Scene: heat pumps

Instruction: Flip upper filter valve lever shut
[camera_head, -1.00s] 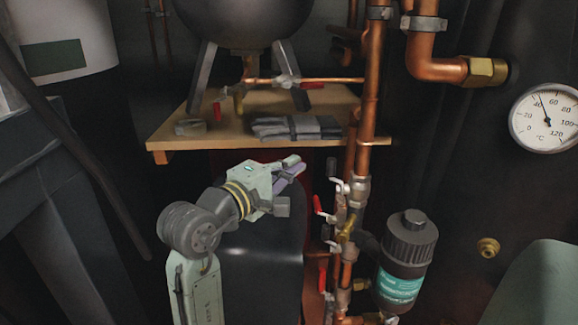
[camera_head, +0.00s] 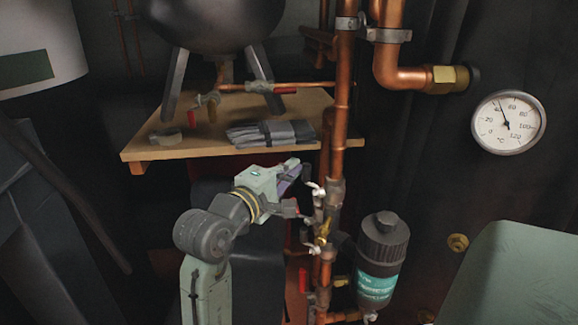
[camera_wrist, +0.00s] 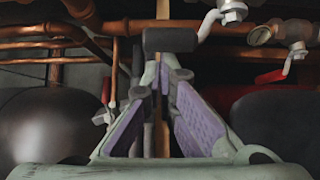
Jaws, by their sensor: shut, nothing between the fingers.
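The filter is a dark canister (camera_head: 378,262) with a teal label, beside the vertical copper pipe. Silver and brass valves sit on that pipe left of the filter. An upper valve's metal fitting (camera_head: 318,188) shows right of my gripper (camera_head: 297,171); its lever is partly hidden by the gripper. A lower red lever (camera_head: 303,280) hangs in plain view. My gripper is shut and empty, its tips just left of the upper valves; contact cannot be told. In the wrist view the purple-padded fingers (camera_wrist: 161,72) converge, with a red lever (camera_wrist: 271,76) to their right.
A wooden shelf (camera_head: 150,148) with grey gloves (camera_head: 270,133) is above and behind my gripper. The vertical copper pipe (camera_head: 342,95) and a dial thermometer (camera_head: 508,122) stand to the right. A pale green surface (camera_head: 520,275) is at lower right.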

